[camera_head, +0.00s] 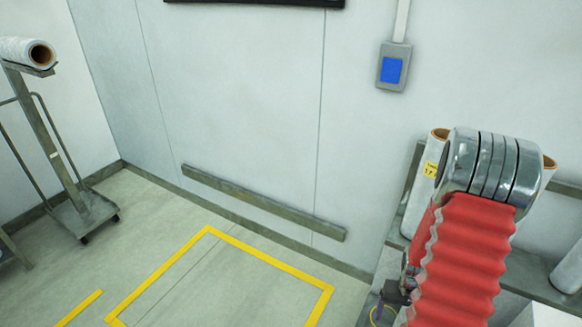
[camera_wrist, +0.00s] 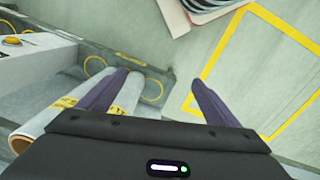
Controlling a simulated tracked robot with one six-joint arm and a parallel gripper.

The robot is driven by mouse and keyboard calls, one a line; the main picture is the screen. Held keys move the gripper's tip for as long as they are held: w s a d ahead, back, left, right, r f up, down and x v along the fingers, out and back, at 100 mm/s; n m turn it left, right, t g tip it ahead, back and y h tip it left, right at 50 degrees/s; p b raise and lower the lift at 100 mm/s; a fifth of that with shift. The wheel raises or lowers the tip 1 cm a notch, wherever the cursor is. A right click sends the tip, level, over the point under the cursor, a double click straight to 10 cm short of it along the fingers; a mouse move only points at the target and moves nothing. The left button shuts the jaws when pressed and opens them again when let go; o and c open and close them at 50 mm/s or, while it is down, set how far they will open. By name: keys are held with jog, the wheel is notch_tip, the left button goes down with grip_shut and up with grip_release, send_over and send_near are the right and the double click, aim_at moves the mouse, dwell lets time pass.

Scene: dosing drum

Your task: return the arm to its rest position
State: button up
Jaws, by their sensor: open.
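My arm shows at the right of the head view, with a red ribbed sleeve and a grey metal joint, raised in front of a rack. My gripper (camera_wrist: 158,77) shows in the wrist view with its two dark fingers spread apart. Nothing is held between them. Past the left finger lie white rolls (camera_wrist: 52,122) with yellow labels. I cannot tell from this view whether the finger touches a roll.
A rack (camera_head: 535,281) with a labelled white roll (camera_head: 422,185) stands close behind my arm. A trolley (camera_head: 88,211) carrying a film roll (camera_head: 22,50) stands at the left. A yellow floor outline (camera_head: 262,261) encloses clear floor. A wall rail (camera_head: 262,202) and blue-faced box (camera_head: 392,69) are on the wall.

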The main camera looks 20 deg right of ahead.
jog(key=a+r+n+t, duration=0.3)
jog(key=a+r, duration=1.2)
jog(key=r, duration=0.4)
jog(key=a+r+n+t, duration=0.3)
jog(key=a+r, duration=1.2)
jog(key=r, duration=0.5)
jog(key=shift+s+a+n, duration=0.25)
jog(key=shift+s+n, duration=0.2)
jog(key=shift+n, duration=0.05)
